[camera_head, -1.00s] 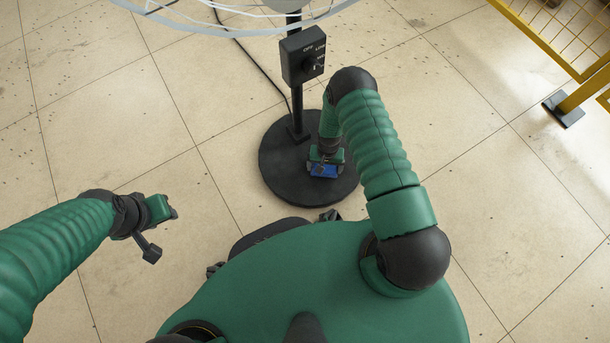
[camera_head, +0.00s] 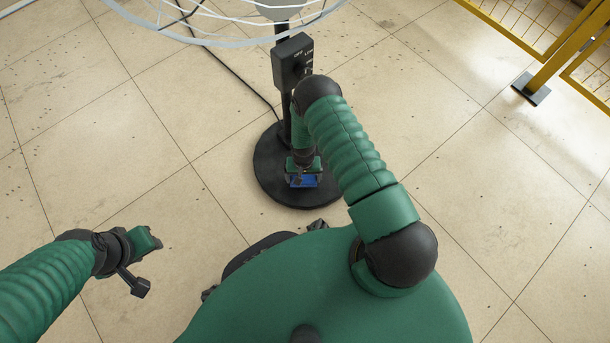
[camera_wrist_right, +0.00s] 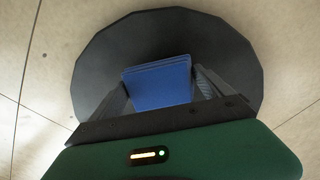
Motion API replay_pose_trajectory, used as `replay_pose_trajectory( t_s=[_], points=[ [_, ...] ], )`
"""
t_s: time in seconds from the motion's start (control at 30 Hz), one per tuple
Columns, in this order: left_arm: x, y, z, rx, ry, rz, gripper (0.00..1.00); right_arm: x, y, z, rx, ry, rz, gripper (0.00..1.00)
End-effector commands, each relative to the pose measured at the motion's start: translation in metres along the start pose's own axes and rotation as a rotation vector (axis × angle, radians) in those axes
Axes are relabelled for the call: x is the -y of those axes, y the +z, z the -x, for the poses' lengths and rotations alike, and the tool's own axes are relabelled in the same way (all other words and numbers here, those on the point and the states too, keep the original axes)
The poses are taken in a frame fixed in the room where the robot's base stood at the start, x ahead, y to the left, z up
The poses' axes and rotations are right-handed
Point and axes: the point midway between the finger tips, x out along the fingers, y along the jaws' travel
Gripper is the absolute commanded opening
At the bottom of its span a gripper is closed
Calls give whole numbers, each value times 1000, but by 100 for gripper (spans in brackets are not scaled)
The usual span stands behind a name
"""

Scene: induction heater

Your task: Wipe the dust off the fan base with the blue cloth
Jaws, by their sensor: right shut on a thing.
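The fan base (camera_head: 268,176) is a round black disc on the floor, in the middle of the head view. It also fills the upper part of the right wrist view (camera_wrist_right: 110,60). My right gripper (camera_head: 303,180) is over the front part of the base and shut on the blue cloth (camera_wrist_right: 158,84), which looks flat between the two fingers. Whether the cloth touches the base cannot be told. No dust can be made out on the base.
The fan's black pole with a control box (camera_head: 292,60) rises behind my right gripper, under the white wire fan cage (camera_head: 215,15). A black cable (camera_head: 235,75) runs back from the fan. A yellow fence (camera_head: 555,60) stands at the far right. Tiled floor is free on both sides.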

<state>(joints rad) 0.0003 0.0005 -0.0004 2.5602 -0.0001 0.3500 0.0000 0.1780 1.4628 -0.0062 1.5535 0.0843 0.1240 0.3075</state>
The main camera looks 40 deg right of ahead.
Motion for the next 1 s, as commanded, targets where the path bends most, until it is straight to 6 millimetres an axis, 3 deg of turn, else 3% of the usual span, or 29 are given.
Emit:
replay_pose_trajectory(
  t_s=[0.6, 1.0],
  points=[
    [0, -11, 46, -1, 0, -1, 36, 1, -5, 57, 1, 2, 3, 58],
    [0, -11, 47, -1, 0, -1, 36, 1, -5, 59, 1, 2, 3, 58]
  ],
)
